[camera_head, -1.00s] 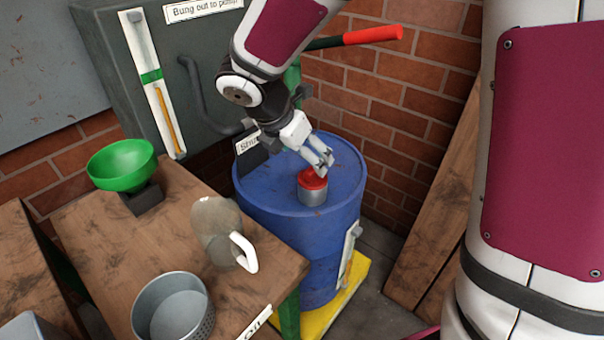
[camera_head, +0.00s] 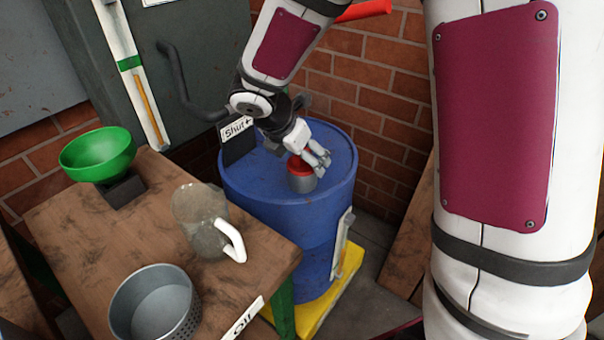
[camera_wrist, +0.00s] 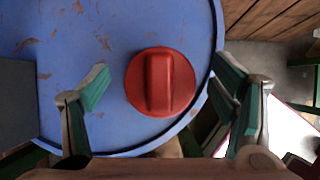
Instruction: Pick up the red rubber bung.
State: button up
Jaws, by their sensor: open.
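The red rubber bung (camera_head: 299,165) sits on top of a short grey metal neck (camera_head: 302,183) on the lid of the blue drum (camera_head: 250,190). In the wrist view the bung (camera_wrist: 161,82) is a round red cap with a raised bar across its middle. My gripper (camera_head: 322,162) is open close above the bung and hides part of it in the head view. In the wrist view the fingers of my gripper (camera_wrist: 165,82) stand apart on the left and right of the bung, with gaps on both sides.
A wooden table (camera_head: 80,230) left of the drum holds a green funnel (camera_head: 97,155), a clear jug (camera_head: 200,215) with a white handle and a grey perforated pot (camera_head: 155,310). A brick wall (camera_head: 370,85) stands behind the drum. A dark plate labelled "Shut" (camera_head: 237,130) stands by the drum's back left.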

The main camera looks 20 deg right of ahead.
jog(key=c, duration=1.6)
